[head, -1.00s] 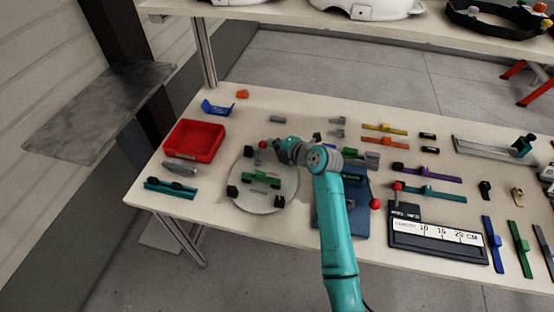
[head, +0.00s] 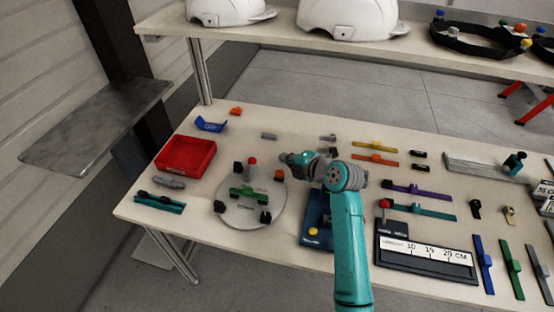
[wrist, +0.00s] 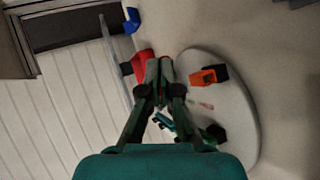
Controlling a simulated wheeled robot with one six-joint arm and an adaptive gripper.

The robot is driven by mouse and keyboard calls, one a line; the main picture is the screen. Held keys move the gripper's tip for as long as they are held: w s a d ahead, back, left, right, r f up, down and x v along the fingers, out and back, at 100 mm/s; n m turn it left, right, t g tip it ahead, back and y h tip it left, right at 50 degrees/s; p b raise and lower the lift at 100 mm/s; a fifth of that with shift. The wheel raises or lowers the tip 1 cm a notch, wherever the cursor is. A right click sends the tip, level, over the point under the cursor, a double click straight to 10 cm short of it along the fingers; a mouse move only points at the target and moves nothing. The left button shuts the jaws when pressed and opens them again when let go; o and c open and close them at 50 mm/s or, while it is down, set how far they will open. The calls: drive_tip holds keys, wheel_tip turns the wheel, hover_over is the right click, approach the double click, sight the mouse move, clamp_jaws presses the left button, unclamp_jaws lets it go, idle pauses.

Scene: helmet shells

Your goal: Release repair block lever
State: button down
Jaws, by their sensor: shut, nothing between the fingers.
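A round grey plate (head: 236,214) on the table carries several black blocks, a green piece (head: 249,194), an orange block (head: 279,174) and an upright red knob (head: 252,160) at its back edge. Which of these parts is the repair block lever I cannot tell for sure. My gripper (head: 284,157) is shut and empty, above the back right of the plate, to the right of the red knob and apart from it in the picture. In the wrist view my closed fingers (wrist: 160,70) point past the plate (wrist: 240,110); the orange block (wrist: 208,75) is right of them.
A red tray (head: 186,155) and a teal part (head: 159,202) lie left of the plate. A blue fixture (head: 313,240) is partly hidden by my arm. A gauge with a red knob (head: 384,203) stands right. A shelf with white helmets (head: 350,15) is behind.

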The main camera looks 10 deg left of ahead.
drive_tip(key=shift+s+d+r, duration=0.2)
drive_tip(key=shift+d+r, duration=0.15)
drive_tip(key=shift+d, duration=0.35)
drive_tip(key=shift+s+d+r, duration=0.15)
drive_tip(key=shift+d+r, duration=0.2)
drive_tip(key=shift+d, duration=0.35)
drive_tip(key=shift+s+d+r, duration=0.2)
drive_tip(key=shift+d+r, duration=0.15)
drive_tip(key=shift+d, duration=0.35)
